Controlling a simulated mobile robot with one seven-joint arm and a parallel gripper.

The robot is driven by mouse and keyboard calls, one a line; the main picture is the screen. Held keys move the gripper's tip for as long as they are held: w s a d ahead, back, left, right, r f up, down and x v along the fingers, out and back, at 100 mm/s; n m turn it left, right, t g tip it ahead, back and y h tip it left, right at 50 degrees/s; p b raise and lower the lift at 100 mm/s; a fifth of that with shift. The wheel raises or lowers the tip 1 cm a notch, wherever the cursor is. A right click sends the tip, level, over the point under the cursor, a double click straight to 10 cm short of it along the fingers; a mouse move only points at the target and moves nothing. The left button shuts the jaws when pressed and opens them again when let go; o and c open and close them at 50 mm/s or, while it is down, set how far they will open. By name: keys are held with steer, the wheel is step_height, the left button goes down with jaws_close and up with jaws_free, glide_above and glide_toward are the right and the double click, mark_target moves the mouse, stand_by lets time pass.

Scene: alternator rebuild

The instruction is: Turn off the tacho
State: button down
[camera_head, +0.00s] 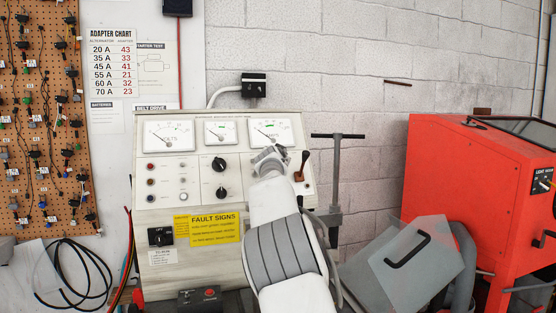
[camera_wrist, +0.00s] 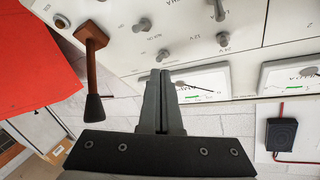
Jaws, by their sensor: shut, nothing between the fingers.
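The test bench panel (camera_head: 205,195) is white, with three dial meters and several knobs and lamps. My gripper (camera_head: 268,153) is in front of its upper right part, below the right meter (camera_head: 276,132). In the wrist view the panel appears turned over, and my gripper (camera_wrist: 160,74) is shut and empty. Its fingertips lie just below a small grey toggle switch (camera_wrist: 163,55); I cannot tell whether they touch. Another toggle (camera_wrist: 142,25) and a third (camera_wrist: 222,39) are nearby. I cannot read which one is marked tacho. My arm hides part of the panel in the head view.
A brown lever with a dark handle (camera_wrist: 92,70) juts out left of my fingers; it also shows in the head view (camera_head: 302,166). A red cabinet (camera_head: 450,190) stands farther right.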

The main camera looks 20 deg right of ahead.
steer(key=b+v, duration=0.2)
steer(key=v, duration=0.3)
steer(key=shift+s+f, duration=0.1)
steer(key=shift+s, duration=0.1)
steer(key=s+d+f+g+y+p, duration=0.1)
steer(key=s+d+g+p, duration=0.1)
steer(key=s, duration=0.6)
steer(key=s+d+g+p, duration=0.2)
steer(key=s, duration=0.5)
steer(key=s+a+f+n+g+y+p, duration=0.1)
steer(key=s+a+f+n+g+p, duration=0.1)
steer(key=s, duration=1)
steer(key=s+a+f+n+g+y+p, duration=0.2)
steer(key=s+a+f+n, duration=0.2)
steer(key=s, duration=0.9)
steer(key=s+a+f+n+g+y+p, duration=0.2)
steer(key=s+a+f, duration=0.4)
steer(key=s+a, duration=0.3)
steer(key=s+n, duration=0.1)
steer(key=s, duration=0.2)
steer(key=shift+s+f, duration=0.2)
steer(key=shift+s, duration=0.2)
